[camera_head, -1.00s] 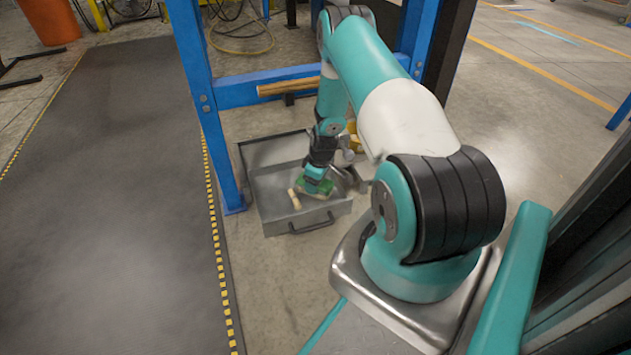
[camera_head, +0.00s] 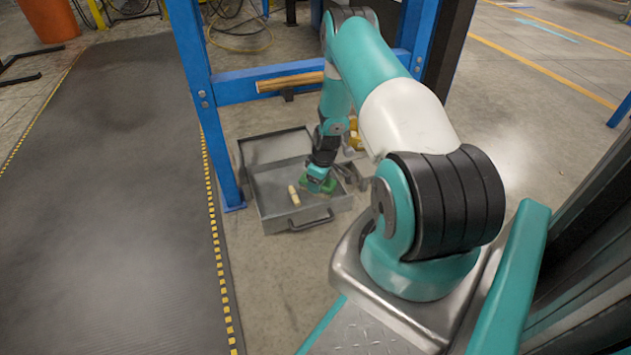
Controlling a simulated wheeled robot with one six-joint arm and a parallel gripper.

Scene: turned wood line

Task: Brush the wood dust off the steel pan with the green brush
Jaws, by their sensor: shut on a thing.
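The steel pan (camera_head: 272,213) is a grey, shallow tray with a dark handle at its front, on the concrete floor beside the blue post. My gripper (camera_head: 318,182) is low over the right part of the pan, shut on the green brush (camera_head: 330,186). The brush is mostly hidden by my gripper, and I cannot tell whether its bristles touch the pan. A small pale wood piece (camera_head: 294,196) lies in the pan, left of the brush. Wood dust is too fine to make out at this size.
A blue frame post (camera_head: 204,110) stands close to the pan's left side. A blue crossbar (camera_head: 240,92) with wooden rods (camera_head: 290,82) runs behind it. Yellow pieces (camera_head: 355,142) sit behind the pan at right. A dark mat (camera_head: 120,180) covers the floor at left.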

